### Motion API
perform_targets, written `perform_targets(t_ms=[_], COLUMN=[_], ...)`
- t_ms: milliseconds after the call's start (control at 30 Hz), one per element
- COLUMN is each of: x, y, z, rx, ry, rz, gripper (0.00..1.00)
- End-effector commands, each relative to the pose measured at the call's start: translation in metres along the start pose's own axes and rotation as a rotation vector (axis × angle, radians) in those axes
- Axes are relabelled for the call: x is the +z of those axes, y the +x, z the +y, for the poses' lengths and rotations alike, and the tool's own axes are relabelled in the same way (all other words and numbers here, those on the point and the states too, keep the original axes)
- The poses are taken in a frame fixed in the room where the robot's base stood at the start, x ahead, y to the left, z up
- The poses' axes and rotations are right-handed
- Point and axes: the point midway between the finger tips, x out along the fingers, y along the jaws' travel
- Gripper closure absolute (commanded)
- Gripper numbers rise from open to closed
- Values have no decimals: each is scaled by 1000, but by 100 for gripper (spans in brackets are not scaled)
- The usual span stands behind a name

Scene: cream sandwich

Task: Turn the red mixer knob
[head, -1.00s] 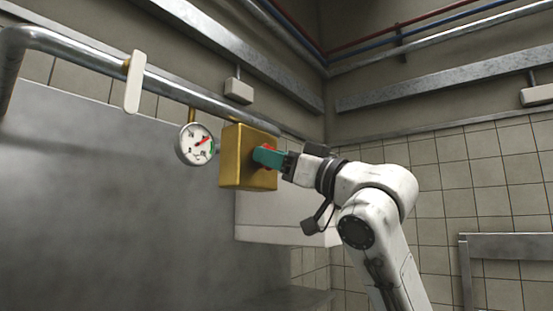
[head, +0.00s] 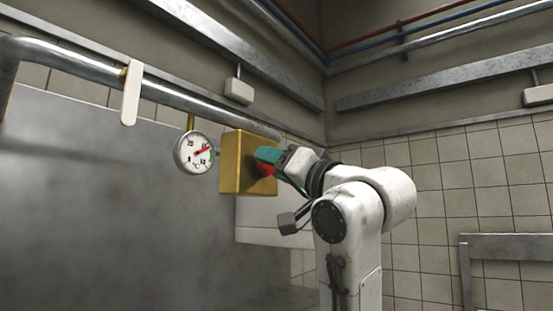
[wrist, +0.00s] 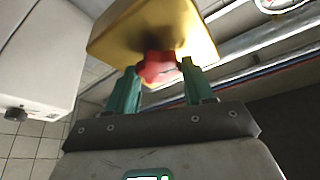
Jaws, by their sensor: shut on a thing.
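The red knob (wrist: 158,68) sits on the face of a gold mixer box (wrist: 150,25), which hangs on the metal pipe in the head view (head: 236,160). My gripper (head: 268,162) is at the box's right face, with its green fingers around the knob. A bit of red knob (head: 267,169) shows below the fingers. In the wrist view the gripper (wrist: 158,78) has one finger on each side of the knob and is shut on it. A round dial gauge (head: 194,153) hangs left of the box, its red needle pointing right and slightly up.
A metal pipe (head: 200,97) runs above the box. A white lever (head: 131,93) hangs from it at the left. A white wall unit (head: 265,222) is below and behind the box; a white unit with a dark knob also shows at left in the wrist view (wrist: 45,55).

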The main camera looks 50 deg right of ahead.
Motion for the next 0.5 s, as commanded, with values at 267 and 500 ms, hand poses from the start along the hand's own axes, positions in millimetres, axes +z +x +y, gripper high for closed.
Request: perform_targets(t_ms=[267,500], x=[-1,0], y=[2,1], z=[-2,-2], rx=[74,112], ry=[182,270], rz=[-4,-2], gripper=[79,79])
